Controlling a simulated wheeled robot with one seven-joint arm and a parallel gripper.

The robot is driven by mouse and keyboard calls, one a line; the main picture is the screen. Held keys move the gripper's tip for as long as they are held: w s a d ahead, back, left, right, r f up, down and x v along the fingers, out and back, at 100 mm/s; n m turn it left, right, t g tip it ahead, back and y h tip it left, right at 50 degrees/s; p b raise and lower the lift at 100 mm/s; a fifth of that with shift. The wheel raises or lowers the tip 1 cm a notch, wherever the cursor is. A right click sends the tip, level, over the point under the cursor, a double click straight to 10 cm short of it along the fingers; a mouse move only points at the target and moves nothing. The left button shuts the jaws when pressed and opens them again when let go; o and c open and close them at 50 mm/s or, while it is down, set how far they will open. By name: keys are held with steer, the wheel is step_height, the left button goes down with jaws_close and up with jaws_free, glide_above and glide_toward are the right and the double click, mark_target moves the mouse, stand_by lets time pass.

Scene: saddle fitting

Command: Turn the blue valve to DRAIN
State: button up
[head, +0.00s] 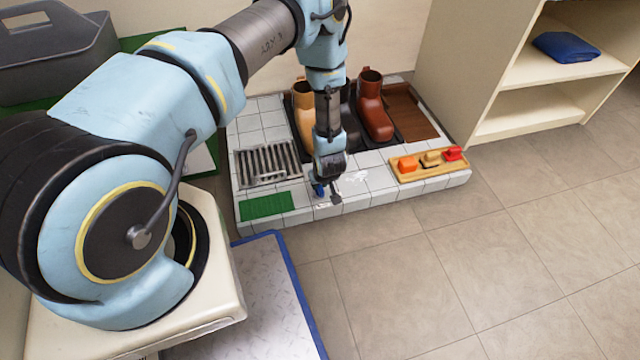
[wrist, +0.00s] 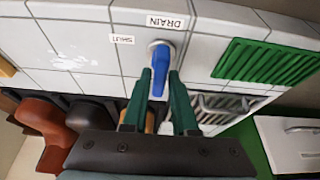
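The blue valve (wrist: 161,62) sits on a round pale base on the white tiled face of the platform. In the wrist view its handle runs down from the base between my fingers. The DRAIN label (wrist: 165,21) is just above the base and the SHUT label (wrist: 122,39) is to its left. The handle does not point at either label in this view. My gripper (wrist: 160,76) is open, with one dark green finger on each side of the handle; I cannot tell whether either touches it. In the head view the valve (head: 318,190) is partly hidden by my gripper (head: 327,192).
A metal grate (head: 266,164) and a green grille (head: 266,205) lie left of the valve. Boots (head: 372,108) stand behind it in a dark tray. A wooden holder (head: 428,170) with orange, tan and red pieces sits to the right. The floor in front is clear.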

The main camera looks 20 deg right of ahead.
steer(key=o, duration=0.3)
steer(key=p+v, duration=0.3)
steer(key=v, duration=0.7)
steer(key=shift+s+r, duration=0.2)
steer(key=shift+r, duration=0.1)
